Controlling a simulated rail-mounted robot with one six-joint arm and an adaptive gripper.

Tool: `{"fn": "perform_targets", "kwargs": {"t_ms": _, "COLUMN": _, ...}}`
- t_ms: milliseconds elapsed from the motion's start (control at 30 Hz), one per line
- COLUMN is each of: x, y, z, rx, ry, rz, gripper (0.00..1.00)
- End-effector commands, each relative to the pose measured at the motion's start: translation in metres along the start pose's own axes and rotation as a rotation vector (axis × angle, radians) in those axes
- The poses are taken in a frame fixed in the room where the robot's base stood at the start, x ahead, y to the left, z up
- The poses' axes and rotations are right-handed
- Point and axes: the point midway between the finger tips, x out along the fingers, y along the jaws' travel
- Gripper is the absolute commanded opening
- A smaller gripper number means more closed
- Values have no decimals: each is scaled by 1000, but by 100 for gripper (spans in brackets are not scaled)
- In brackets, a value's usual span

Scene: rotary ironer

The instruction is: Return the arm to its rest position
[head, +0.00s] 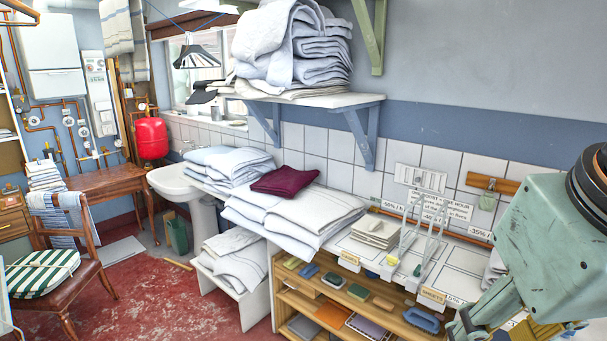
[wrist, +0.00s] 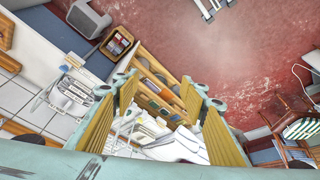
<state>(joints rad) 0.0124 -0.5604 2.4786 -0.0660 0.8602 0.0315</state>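My arm (head: 545,235) shows at the right edge of the head view, a pale green link with a dark round joint above the counter's right end. My gripper (wrist: 160,100) shows in the wrist view with its yellowish ribbed fingers spread wide apart. Nothing is held between them; shelves and white linen show through the gap far beyond. In the head view only part of the gripper shows at the bottom right, cut by the frame, and its fingertips cannot be made out.
Near the arm are a wooden shelf unit (head: 350,312), a wire rack (head: 424,215) and a stack of folded cloths (head: 376,232). A maroon cloth (head: 285,181) lies on white linen. A wall shelf (head: 310,99) holds towels. The red floor (head: 150,290) is open; a chair (head: 85,270) stands left.

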Motion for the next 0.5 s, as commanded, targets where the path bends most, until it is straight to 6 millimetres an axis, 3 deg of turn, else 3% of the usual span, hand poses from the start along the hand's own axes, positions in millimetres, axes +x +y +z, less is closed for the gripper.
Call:
{"fn": "perform_targets", "kwargs": {"t_ms": 200, "x": 2, "y": -18, "z": 26, "rx": -1, "ry": -18, "rz": -47, "gripper": 40}}
{"fn": "perform_targets", "kwargs": {"t_ms": 500, "x": 1, "y": -20, "z": 30, "rx": -2, "ry": -21, "rz": -54, "gripper": 40}}
